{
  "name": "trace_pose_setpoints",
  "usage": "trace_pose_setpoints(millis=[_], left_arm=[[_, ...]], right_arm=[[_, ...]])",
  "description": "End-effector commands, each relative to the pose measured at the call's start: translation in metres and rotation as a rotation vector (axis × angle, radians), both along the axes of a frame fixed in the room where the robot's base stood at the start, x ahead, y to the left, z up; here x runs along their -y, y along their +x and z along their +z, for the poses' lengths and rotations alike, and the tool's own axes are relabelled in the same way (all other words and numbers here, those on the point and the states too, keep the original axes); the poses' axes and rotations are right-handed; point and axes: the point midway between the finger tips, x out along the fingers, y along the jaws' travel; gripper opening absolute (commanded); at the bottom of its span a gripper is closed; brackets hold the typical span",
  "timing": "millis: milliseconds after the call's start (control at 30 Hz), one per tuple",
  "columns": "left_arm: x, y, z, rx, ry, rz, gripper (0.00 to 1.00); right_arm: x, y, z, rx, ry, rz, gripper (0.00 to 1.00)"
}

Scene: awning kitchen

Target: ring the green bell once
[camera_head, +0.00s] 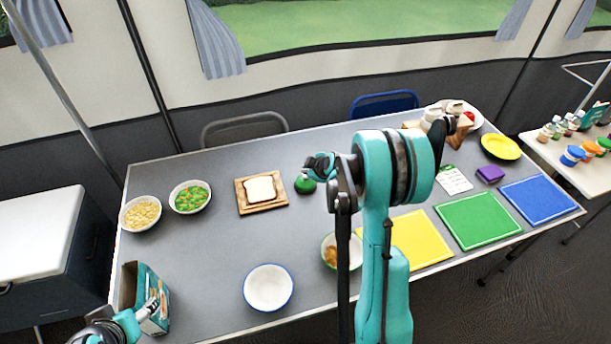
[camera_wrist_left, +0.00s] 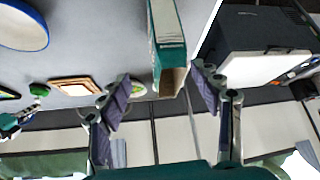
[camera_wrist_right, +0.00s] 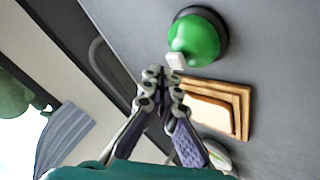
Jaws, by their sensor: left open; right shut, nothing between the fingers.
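The green bell (camera_head: 305,185) stands on the grey table beside the toast board. In the right wrist view the bell (camera_wrist_right: 198,38) has a dark base and a small white tab (camera_wrist_right: 175,61) on its near side. My right gripper (camera_head: 318,163) is shut and empty. In the right wrist view its fingertips (camera_wrist_right: 163,78) appear very close to the white tab; I cannot tell whether they touch. My left gripper (camera_wrist_left: 160,90) is open at the table's left front, around or near a teal box (camera_wrist_left: 167,35). The bell also shows small in the left wrist view (camera_wrist_left: 40,89).
A bread slice lies on a wooden board (camera_head: 243,208) left of the bell. Bowls of vegetables (camera_head: 190,197) and pasta (camera_head: 140,213) stand farther left. An empty white bowl (camera_head: 268,288) is at the front. Yellow (camera_head: 420,240), green (camera_head: 478,220) and blue (camera_head: 540,199) mats lie right.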

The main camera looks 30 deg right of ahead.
Motion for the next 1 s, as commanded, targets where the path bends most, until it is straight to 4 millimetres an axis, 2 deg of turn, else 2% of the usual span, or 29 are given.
trace_pose_setpoints(millis=[1000], left_arm=[[0.0, -0.0001, -0.0102, 0.0, 0.0, 0.0, 0.64]], right_arm=[[0.0, 0.0, -0.0102, 0.0, 0.0, 0.0, 0.0]])
